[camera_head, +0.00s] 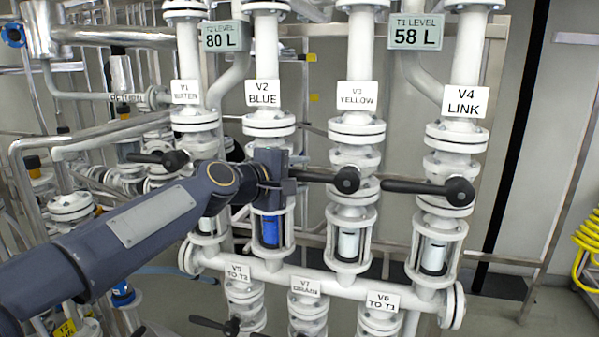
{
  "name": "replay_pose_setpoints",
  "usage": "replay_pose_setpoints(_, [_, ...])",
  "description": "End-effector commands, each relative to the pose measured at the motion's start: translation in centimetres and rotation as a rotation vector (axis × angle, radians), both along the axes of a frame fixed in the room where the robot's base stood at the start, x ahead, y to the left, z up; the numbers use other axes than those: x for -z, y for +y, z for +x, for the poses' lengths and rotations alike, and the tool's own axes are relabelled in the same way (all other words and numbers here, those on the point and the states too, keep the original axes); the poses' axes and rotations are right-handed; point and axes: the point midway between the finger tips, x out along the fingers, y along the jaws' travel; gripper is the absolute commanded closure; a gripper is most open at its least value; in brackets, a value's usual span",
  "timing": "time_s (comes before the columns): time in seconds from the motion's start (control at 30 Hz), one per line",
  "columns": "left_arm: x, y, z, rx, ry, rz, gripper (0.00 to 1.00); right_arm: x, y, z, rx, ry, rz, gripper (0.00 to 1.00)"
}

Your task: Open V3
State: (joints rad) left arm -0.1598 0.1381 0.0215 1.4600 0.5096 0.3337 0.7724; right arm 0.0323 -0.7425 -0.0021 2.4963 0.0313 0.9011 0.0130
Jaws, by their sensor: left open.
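The V3 valve, labelled V3 YELLOW (357,95), is on the third white vertical pipe. Its black lever (325,178) lies level, from a round hub at the right to its end at the left. My left gripper (290,175) comes in from the left in front of the V2 pipe. It is open, with its fingers at the left end of the V3 lever. I cannot tell whether they touch it. My arm and gripper hide the V2 handle. My right gripper is not in view.
The V4 lever (415,187) is level, its left end near the V3 hub. The V1 lever (150,158) is left of my gripper. The V2 sight glass (271,231) shows blue. Displays read T2 80 L (225,36) and T1 58 L (416,33). Valves V5, V7 and V6 sit below.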

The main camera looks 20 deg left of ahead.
Motion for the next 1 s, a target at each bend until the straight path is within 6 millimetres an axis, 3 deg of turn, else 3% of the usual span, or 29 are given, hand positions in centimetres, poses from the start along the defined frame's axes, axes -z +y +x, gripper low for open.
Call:
replay_pose_setpoints(0.37, [0.13, -0.29, 0.61, 0.0, 0.0, 0.0, 0.59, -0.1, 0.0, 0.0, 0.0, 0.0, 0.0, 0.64])
replay_pose_setpoints(0.67, [0.15, -0.26, 0.59, 0.0, 0.0, 0.001, 0.98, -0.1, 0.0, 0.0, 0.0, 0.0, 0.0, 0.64])
replay_pose_setpoints(1.0, [0.41, -0.24, 0.59, -0.001, 0.0, -0.008, 1.0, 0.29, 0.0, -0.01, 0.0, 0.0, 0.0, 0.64])
